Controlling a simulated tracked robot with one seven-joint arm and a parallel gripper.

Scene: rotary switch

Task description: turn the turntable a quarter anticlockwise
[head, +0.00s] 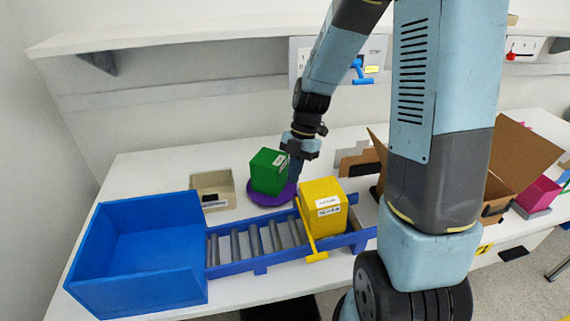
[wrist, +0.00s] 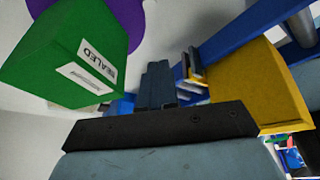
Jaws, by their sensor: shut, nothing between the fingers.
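The turntable is a purple disc (head: 258,199) on the white table behind the roller conveyor; part of it also shows at the top of the wrist view (wrist: 133,20). A green box (head: 268,172) stands on it and covers much of it. In the wrist view the green box (wrist: 65,55) bears a label reading SEALED. My gripper (head: 294,177) points down at the right side of the green box, by the turntable's right edge. Its fingers (wrist: 157,82) are together with nothing between them. I cannot tell whether they touch the disc or the box.
A yellow box (head: 322,208) sits on the blue roller conveyor (head: 262,262), beside a yellow bar (head: 306,232). A large blue bin (head: 140,270) stands at the left end. A beige tray (head: 212,188) is left of the turntable. Cardboard boxes (head: 525,148) stand right.

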